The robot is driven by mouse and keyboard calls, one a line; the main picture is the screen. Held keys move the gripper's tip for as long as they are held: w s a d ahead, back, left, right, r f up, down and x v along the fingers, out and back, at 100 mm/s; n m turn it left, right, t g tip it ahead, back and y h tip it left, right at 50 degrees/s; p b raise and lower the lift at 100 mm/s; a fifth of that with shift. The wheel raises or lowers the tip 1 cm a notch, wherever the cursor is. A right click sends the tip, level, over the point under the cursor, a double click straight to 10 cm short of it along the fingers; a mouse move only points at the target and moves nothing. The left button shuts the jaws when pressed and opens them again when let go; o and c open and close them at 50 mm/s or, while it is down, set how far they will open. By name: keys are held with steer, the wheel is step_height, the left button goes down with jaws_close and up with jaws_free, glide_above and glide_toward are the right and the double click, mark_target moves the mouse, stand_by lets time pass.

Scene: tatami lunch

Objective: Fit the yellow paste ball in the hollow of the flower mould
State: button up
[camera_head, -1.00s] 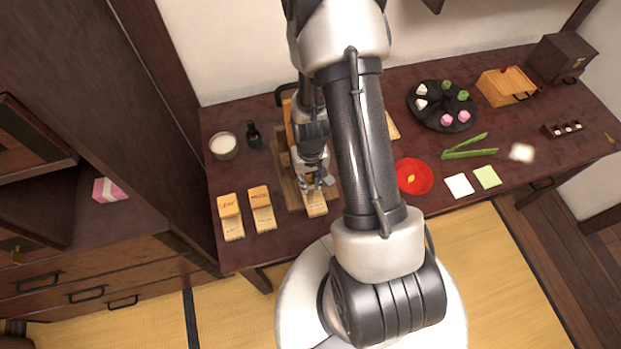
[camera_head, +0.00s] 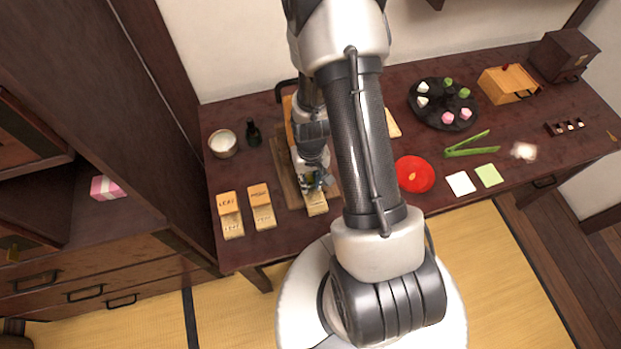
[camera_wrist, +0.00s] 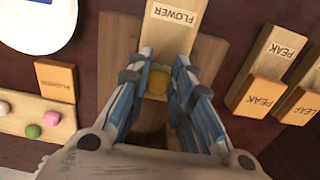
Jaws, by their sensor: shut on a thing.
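The yellow paste ball (camera_wrist: 158,79) is between the fingertips of my gripper (camera_wrist: 160,75) in the wrist view, and the jaws are shut on it. The flower mould (camera_wrist: 177,22), a pale wooden block marked FLOWER, lies just beyond the fingertips on a brown board (camera_wrist: 117,50). The mould's near part and its hollow are hidden by my fingers and the ball. I cannot tell whether the ball touches the mould. In the head view my gripper (camera_head: 318,181) is over the inner end of the flower mould (camera_head: 316,203).
Leaf (camera_head: 231,216) and peak (camera_head: 262,206) moulds stand left of the board in the head view. In the wrist view a FLOWER-marked block (camera_wrist: 57,80) stands by a wooden tray (camera_wrist: 12,126) with coloured balls. A red dish (camera_head: 414,174) lies right of my arm.

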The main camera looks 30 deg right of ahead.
steer(key=o, duration=0.8)
steer(key=shift+o, duration=0.2)
steer(key=shift+r+p, duration=2.65)
steer(key=shift+r, duration=0.85)
